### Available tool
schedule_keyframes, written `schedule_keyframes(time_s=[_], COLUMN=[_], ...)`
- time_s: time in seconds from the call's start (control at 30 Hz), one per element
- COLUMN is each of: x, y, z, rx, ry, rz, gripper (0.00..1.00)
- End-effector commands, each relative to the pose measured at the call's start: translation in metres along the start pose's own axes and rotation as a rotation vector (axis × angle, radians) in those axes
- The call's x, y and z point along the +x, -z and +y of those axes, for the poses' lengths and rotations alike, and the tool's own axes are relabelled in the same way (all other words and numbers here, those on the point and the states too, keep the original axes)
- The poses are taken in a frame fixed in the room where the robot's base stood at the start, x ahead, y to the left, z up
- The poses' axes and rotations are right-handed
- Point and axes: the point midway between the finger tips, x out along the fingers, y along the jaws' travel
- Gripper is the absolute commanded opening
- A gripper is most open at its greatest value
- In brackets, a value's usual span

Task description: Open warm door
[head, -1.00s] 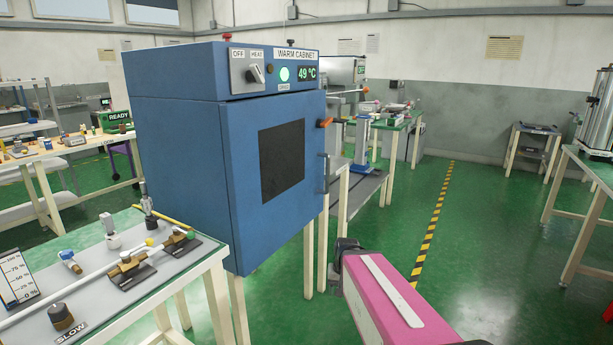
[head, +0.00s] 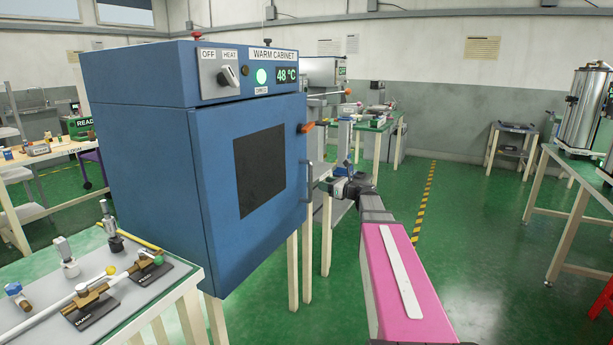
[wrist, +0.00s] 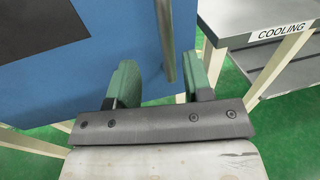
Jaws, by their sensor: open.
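The blue warm cabinet (head: 190,170) stands left of centre in the head view, its door (head: 255,200) shut. The door has a dark window (head: 259,171) and a vertical metal handle (head: 309,181) at its right edge. The handle also shows in the wrist view (wrist: 166,40), in front of the blue door (wrist: 110,35). The handle's lower end appears between the fingers in the picture; contact cannot be told.
A bench labelled COOLING (wrist: 283,30) stands close to the right of my gripper. A table with brass fittings (head: 50,270) is at front left. Open green floor (head: 470,240) lies to the right of my arm.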

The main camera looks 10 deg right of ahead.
Motion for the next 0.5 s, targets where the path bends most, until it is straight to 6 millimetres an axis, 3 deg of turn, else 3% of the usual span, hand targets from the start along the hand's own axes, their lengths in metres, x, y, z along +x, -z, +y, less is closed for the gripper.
schedule_keyframes(time_s=[0.17,0.5], x=[0.007,0.063], y=[-0.007,-0.008], z=[-0.007,-0.008], rx=[0.043,0.039], ry=[0.012,0.01], rz=[-0.027,-0.025], gripper=[0.46,0.46])
